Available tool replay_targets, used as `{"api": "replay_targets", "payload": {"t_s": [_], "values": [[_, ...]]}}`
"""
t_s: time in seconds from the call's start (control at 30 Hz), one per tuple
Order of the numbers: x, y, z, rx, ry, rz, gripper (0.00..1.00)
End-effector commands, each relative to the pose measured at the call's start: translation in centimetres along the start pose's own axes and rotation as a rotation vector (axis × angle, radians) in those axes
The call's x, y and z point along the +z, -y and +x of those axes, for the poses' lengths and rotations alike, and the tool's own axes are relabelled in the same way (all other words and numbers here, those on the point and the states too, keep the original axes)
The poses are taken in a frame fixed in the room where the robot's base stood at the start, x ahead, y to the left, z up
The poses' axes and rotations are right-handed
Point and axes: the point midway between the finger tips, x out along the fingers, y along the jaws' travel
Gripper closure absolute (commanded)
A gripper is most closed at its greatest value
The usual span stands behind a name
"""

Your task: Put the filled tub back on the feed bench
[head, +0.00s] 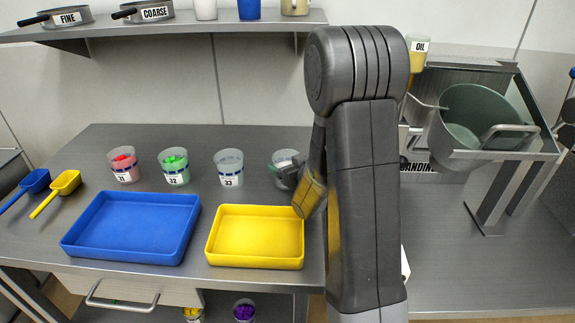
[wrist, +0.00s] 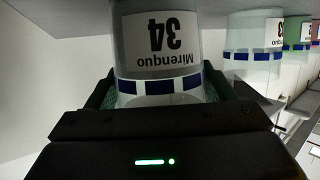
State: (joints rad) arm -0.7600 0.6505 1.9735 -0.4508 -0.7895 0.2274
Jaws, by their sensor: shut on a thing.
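A clear tub (head: 285,157) with a blue-square band stands at the right end of the row on the grey bench (head: 240,140). In the wrist view this tub (wrist: 160,45) appears upside down, with a label reading 34 and "Mirenquo". My gripper (head: 287,178) is shut on it from the right and front, with a dark pad on either side. The tub looks upright at about the height of its neighbours. Its base is cut off in the wrist view, so I cannot tell whether it touches the bench. Its contents are hard to make out.
Tubs 31 (head: 123,165) with red, 32 (head: 174,167) with green and 33 (head: 229,168), pale, stand to the left. A blue tray (head: 132,228) and yellow tray (head: 255,237) lie in front. A tilted green drum (head: 470,125) is at right. A shelf (head: 180,24) hangs above.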

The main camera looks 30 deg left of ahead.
Motion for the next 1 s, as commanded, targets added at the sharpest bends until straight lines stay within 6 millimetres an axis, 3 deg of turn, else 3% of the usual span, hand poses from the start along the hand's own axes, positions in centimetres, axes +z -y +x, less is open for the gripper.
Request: {"api": "replay_targets", "payload": {"t_s": [0.03,0.07,0.17,0.57,1.0], "values": [[0.2,0.0,0.1,0.000,-0.002,0.000,0.58],[0.3,0.0,0.1,0.000,0.000,0.000,0.22],[0.1,0.0,0.0,0.000,0.000,0.000,0.02],[-0.3,0.0,-0.1,0.000,0.000,0.000,0.02],[-0.1,-0.1,-8.2,0.003,-0.001,0.000,0.02]]}}
